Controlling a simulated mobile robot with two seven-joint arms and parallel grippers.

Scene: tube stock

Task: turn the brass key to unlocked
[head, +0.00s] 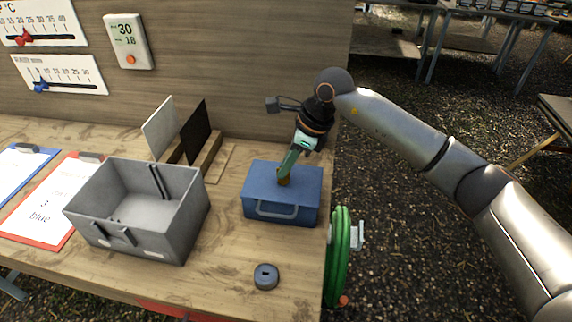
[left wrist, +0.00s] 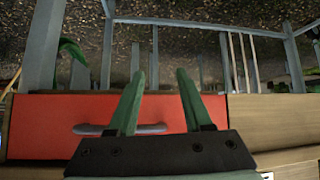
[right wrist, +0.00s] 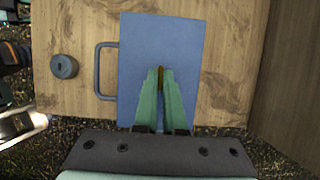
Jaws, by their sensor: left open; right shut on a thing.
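The brass key (head: 284,178) stands in the top of a blue box (head: 262,207) with a grey handle on its front. In the right wrist view the key (right wrist: 160,76) shows as a thin brass strip between the fingertips, above the blue box lid (right wrist: 190,40). My right gripper (head: 286,168) reaches down from above and is shut on the key; its green fingers hide part of it. My left gripper (left wrist: 154,75) is open and empty, in front of a red drawer (left wrist: 60,115) with a grey handle; it is not seen in the head view.
A grey open bin (head: 180,225) stands left of the blue box. A dark round piece with a hole (head: 266,276) lies in front of the box. A green hose coil (head: 340,255) hangs at the table's right edge. Clipboards lie at the left.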

